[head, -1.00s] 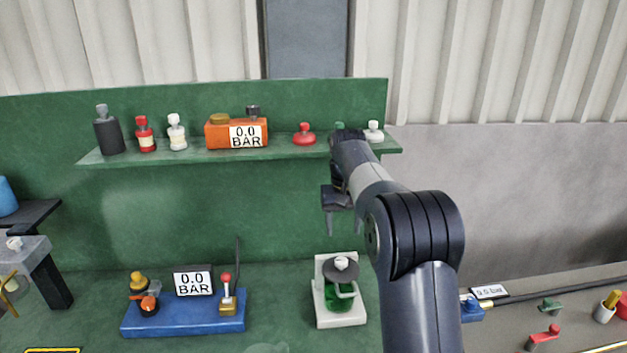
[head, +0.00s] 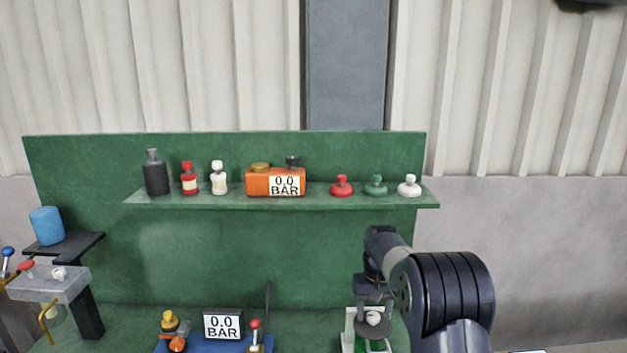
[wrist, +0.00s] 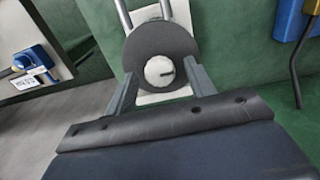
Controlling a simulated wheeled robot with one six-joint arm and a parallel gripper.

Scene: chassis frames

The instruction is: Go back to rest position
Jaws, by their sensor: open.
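My gripper (head: 374,300) hangs at the end of my dark arm, at the lower right of the head view. In the wrist view my gripper (wrist: 160,70) is open, with its two fingers apart and nothing held. A dark round disc with a white knob (wrist: 158,71) shows between the fingers there; I cannot tell the distance to it. In the head view this knob (head: 373,318) is just below my gripper, on a white stand (head: 350,318) that my arm partly hides.
A green shelf (head: 225,201) carries bottles, an orange gauge box (head: 262,187) and several small knobbed pieces. A blue base with a 0.0 BAR display (head: 223,325) stands left of my gripper. A grey block (head: 50,284) stands farther left. The wall between shelf and bench is clear.

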